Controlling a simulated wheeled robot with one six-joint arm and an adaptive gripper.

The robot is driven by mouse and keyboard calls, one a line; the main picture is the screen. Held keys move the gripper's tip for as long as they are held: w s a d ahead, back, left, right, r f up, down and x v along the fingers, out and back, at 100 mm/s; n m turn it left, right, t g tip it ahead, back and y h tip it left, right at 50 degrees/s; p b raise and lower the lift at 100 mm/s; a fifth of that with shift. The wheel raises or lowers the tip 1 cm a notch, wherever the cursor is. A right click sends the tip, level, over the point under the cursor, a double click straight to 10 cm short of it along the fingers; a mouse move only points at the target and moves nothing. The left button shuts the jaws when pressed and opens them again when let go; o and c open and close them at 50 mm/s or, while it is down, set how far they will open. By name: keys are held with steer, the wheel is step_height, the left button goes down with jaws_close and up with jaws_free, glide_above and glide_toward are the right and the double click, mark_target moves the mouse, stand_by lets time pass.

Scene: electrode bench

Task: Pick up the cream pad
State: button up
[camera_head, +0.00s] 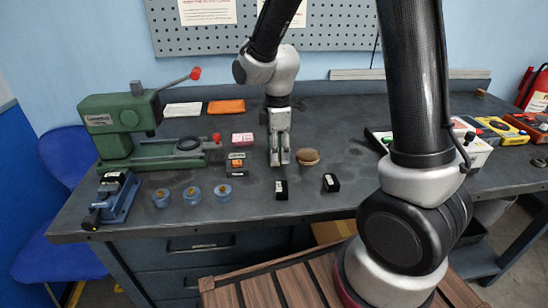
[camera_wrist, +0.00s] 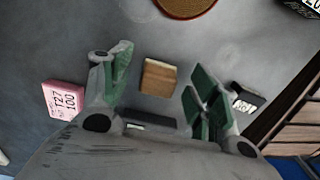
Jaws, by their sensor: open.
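A small tan block (camera_wrist: 158,77), cream to light brown with a darker side, lies on the dark bench between my fingers in the wrist view. My gripper (camera_head: 279,160) points down over the bench, with its fingers (camera_wrist: 160,88) open on either side of the block and apart from it. In the head view my gripper hides the block. A flat off-white pad (camera_head: 183,109) also lies at the bench's back left, well away from my gripper. I cannot tell for certain which of the two is the cream pad.
A round brown disc (camera_head: 308,157) lies close to the right of my gripper. A pink box (camera_wrist: 62,100) and a black box (camera_wrist: 246,98) flank it. Blue cups (camera_head: 192,195), a green press (camera_head: 125,125) and an orange pad (camera_head: 226,106) are left.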

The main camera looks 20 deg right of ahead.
steer(key=shift+f, duration=0.6)
steer(key=c, duration=1)
step_height(320, 180, up, 10)
steer(key=shift+r, duration=0.1)
steer(key=shift+o, duration=1.1)
steer(key=shift+c, duration=1.1)
